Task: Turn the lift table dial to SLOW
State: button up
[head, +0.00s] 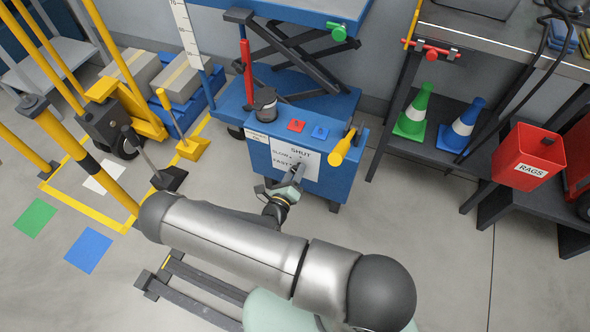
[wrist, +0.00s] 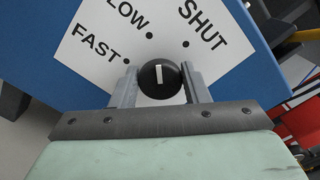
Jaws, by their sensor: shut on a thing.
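The lift table's blue control box (head: 330,185) carries a white label plate (head: 283,158) reading SHUT, SLOW and FAST. In the wrist view the black round dial (wrist: 153,91) sits at the plate's lower edge, with a dot beside each word. Its white mark points nearly straight up, close to the SLOW dot and slightly to its SHUT side. My gripper (wrist: 158,84) is shut on the dial, one finger on each side. In the head view my gripper (head: 297,174) reaches the box front; the dial itself is hard to make out there.
A yellow handle (head: 343,148) sticks out at the box's right end. A dark grey knob (head: 265,100), a red button (head: 297,126) and a blue button (head: 320,132) are on top. A red RAGS bin (head: 528,158) and cones stand right. The floor right of the box is clear.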

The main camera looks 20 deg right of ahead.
jog(key=shift+n+p, duration=0.3)
jog(key=shift+n, duration=0.8)
jog(key=shift+f, duration=0.1)
jog(key=o, duration=0.9)
jog(key=shift+a, duration=0.1)
jog(key=p+v, duration=0.2)
jog(key=v, duration=1.5)
jog(key=shift+s+a, duration=0.1)
jog(key=shift+s, duration=0.1)
